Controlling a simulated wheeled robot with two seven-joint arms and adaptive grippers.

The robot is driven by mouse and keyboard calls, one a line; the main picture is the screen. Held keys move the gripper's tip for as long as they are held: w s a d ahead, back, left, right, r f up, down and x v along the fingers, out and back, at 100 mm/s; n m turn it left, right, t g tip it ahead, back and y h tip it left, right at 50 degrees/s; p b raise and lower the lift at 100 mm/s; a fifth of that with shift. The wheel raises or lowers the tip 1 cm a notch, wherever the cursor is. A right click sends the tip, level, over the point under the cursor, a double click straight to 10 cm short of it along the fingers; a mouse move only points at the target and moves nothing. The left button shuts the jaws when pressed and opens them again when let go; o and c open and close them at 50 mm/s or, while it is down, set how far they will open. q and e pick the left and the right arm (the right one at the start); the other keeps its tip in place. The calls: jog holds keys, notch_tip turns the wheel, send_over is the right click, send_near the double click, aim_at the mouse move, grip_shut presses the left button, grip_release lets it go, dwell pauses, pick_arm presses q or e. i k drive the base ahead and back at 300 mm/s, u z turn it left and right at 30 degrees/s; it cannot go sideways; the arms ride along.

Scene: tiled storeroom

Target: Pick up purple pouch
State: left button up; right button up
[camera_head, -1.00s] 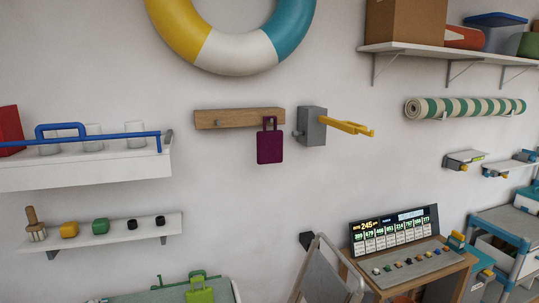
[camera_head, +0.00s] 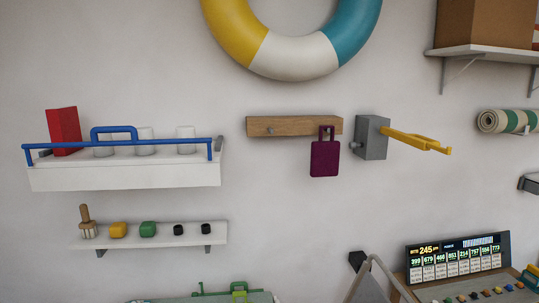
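The purple pouch (camera_head: 325,159) hangs by its handle loop from the right part of a wooden peg rail (camera_head: 294,126) on the wall. It hangs upright, a little right of the picture's middle. Neither of my grippers shows in the head view, and nothing touches the pouch from the front.
A grey wall box with a yellow arm (camera_head: 411,139) juts out just right of the pouch. A white shelf with a blue rail (camera_head: 125,175) and a lower small shelf (camera_head: 150,235) are at left. A life ring (camera_head: 294,58) hangs above. A console (camera_head: 459,262) stands lower right.

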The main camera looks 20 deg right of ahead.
aim_at(325, 161)
jog(key=u, duration=0.15)
jog(key=i, duration=1.1)
jog(key=z, duration=0.6)
